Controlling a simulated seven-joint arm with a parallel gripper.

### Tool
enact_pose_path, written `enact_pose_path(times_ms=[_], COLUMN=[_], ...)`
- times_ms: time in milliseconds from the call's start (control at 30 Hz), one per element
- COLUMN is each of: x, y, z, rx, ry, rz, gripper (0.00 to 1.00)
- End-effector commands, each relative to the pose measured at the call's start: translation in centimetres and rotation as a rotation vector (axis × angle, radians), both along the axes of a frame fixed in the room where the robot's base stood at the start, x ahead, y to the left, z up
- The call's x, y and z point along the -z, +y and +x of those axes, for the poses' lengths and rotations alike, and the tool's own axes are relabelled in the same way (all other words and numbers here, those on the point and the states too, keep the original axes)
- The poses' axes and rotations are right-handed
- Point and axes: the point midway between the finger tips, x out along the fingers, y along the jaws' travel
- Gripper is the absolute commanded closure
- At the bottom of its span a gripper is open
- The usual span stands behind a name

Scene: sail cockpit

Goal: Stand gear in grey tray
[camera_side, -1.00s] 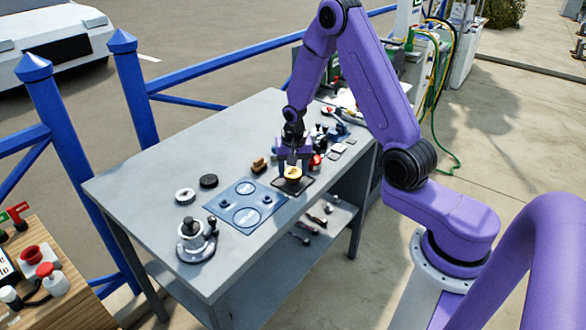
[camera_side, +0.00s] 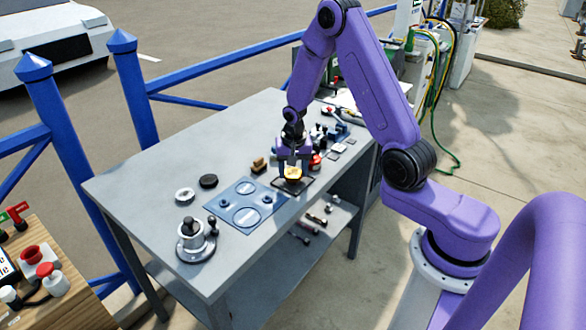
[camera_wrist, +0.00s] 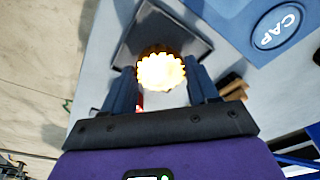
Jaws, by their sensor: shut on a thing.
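A brass-coloured toothed gear (camera_wrist: 162,72) is between the two dark fingers of my gripper (camera_wrist: 162,88) in the wrist view, and the fingers are shut on it. Its face is brightly lit, so its centre detail is washed out. In the side view the gear (camera_side: 292,173) shows just below my gripper (camera_side: 293,160), over the dark grey tray (camera_side: 306,188). The tray (camera_wrist: 189,36) lies behind the gear in the wrist view. I cannot tell whether the gear touches the tray floor.
A blue mat (camera_side: 228,202) with marked circles lies left of the tray, one marked CAP in the wrist view. A metal fixture (camera_side: 194,240) stands near the table's left front corner. Several small items, including a red-topped one (camera_side: 315,162), crowd behind the gripper.

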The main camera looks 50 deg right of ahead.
Motion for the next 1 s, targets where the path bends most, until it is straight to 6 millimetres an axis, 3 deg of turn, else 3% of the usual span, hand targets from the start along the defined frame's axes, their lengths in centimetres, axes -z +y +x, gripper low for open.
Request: enact_pose_path(times_ms=[567, 600, 1000], x=[0.99, 0.97, 0.55], y=[-0.01, -0.01, 0.0], z=[0.04, 0.06, 0.02], rx=[0.0, 0.0, -0.001], ry=[0.0, -0.001, -0.002], rz=[-0.001, -0.001, -0.002], gripper=[0.78, 0.32, 0.31])
